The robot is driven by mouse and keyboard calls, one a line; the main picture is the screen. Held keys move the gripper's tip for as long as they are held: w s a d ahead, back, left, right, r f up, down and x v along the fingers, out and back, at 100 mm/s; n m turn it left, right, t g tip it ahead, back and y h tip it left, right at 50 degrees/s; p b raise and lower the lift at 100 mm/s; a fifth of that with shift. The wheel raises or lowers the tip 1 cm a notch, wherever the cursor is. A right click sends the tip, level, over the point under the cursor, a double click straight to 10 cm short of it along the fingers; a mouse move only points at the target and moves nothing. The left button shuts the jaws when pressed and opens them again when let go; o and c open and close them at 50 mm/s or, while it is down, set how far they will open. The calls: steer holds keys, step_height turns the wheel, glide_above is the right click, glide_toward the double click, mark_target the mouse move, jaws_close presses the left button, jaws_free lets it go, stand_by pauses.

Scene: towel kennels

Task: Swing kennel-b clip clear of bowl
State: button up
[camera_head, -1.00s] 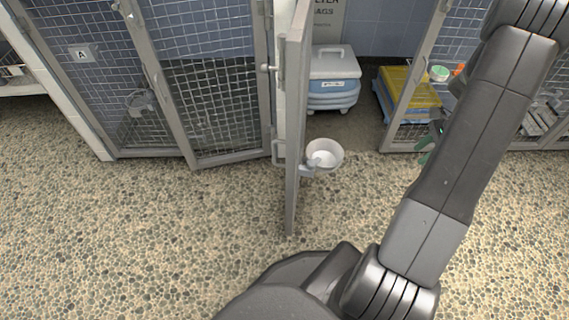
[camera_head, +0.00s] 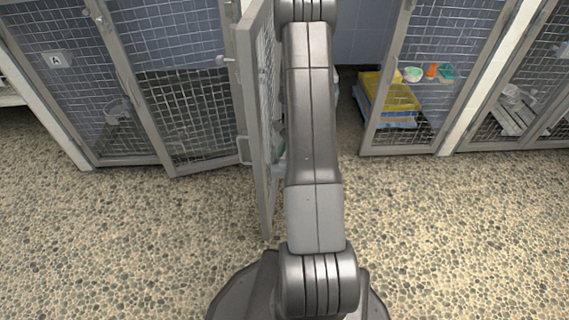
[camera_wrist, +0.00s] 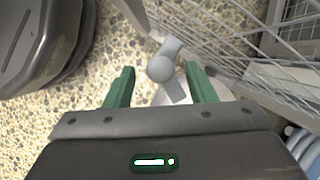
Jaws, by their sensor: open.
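A grey clip (camera_wrist: 162,70) with a rounded knob and flat tabs shows in the wrist view, beside the mesh of the open kennel door (camera_wrist: 225,50). The white bowl (camera_wrist: 222,95) lies behind it, and the clip's lower tab overlaps the bowl in the picture. I cannot tell whether they touch. My gripper (camera_wrist: 160,69) has two green fingers, open, one on each side of the clip with gaps. In the head view the door (camera_head: 256,120) stands open, edge-on. My arm hides the clip and bowl there; a bit of green finger shows beside the door.
Kennel A (camera_head: 60,85) is shut at the left. At the right, a yellow and blue stack (camera_head: 385,100) sits behind a mesh door with small coloured items (camera_head: 430,72) nearby. Pebbled floor (camera_head: 450,230) in front is clear. Blue ribbed edges show at the wrist view's lower right.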

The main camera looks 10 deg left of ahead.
steer(key=shift+x, duration=0.75)
steer(key=c, duration=1)
steer(key=shift+o, duration=0.2)
